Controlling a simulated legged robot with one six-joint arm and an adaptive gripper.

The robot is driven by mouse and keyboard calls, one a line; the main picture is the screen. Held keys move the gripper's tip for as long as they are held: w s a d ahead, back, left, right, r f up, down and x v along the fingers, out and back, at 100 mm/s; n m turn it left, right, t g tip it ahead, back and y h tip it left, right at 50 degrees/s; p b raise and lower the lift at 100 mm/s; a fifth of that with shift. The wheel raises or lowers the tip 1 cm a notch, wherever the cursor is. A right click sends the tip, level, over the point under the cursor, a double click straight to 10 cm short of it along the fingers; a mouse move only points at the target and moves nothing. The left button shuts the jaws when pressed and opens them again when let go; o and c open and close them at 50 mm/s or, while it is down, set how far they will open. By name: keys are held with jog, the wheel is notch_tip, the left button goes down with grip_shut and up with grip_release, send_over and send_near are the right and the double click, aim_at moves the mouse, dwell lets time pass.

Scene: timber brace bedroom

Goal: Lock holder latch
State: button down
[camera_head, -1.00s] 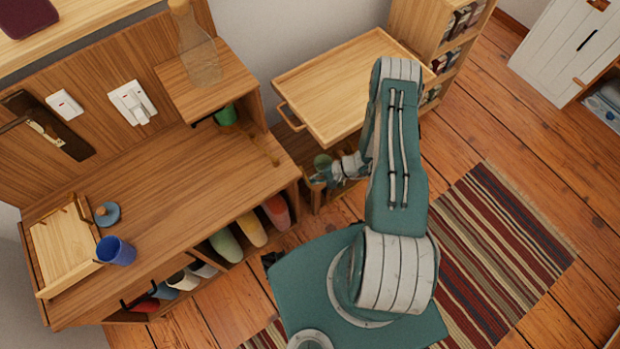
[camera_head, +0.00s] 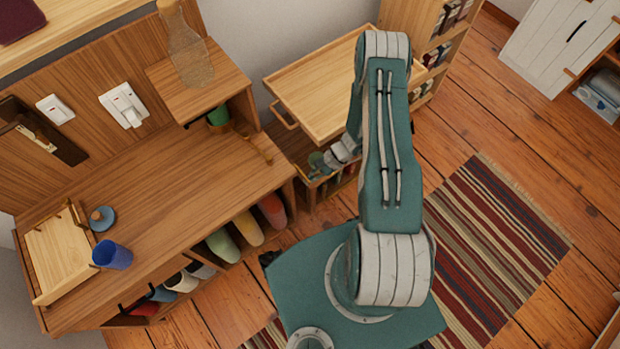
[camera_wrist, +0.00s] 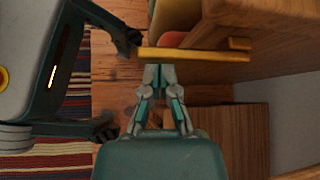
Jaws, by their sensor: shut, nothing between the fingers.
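I cannot tell for certain which part is the holder latch. A dark wall plate (camera_head: 48,137) with a pale metal strip and a bar is on the bench's back panel at the left. My gripper (camera_head: 322,163) is small and partly hidden in the head view, low beside the bench's right end. In the wrist view my gripper (camera_wrist: 159,72) is shut and empty. Its tips appear just under a yellowish wooden bar (camera_wrist: 195,54); contact is unclear. A slim wooden bar (camera_head: 253,147) also shows below the small shelf in the head view.
The wooden bench (camera_head: 170,190) holds a blue cup (camera_head: 112,255) and a light wooden tray (camera_head: 60,257) at its left end. A glass bottle (camera_head: 187,50) stands on the small shelf. A tray-topped table (camera_head: 310,90) stands behind my arm. A striped rug (camera_head: 490,220) lies right.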

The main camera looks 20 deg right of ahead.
aim_at(308, 181)
jog(key=shift+w+a+f, duration=0.2)
jog(key=shift+w+f, duration=0.05)
jog(key=shift+w, duration=0.45)
notch_tip(308, 181, down, 4)
jog(key=w+v, duration=0.1)
jog(key=v, duration=0.8)
jog(key=shift+w+d+r, duration=0.2)
jog(key=shift+r, duration=0.1)
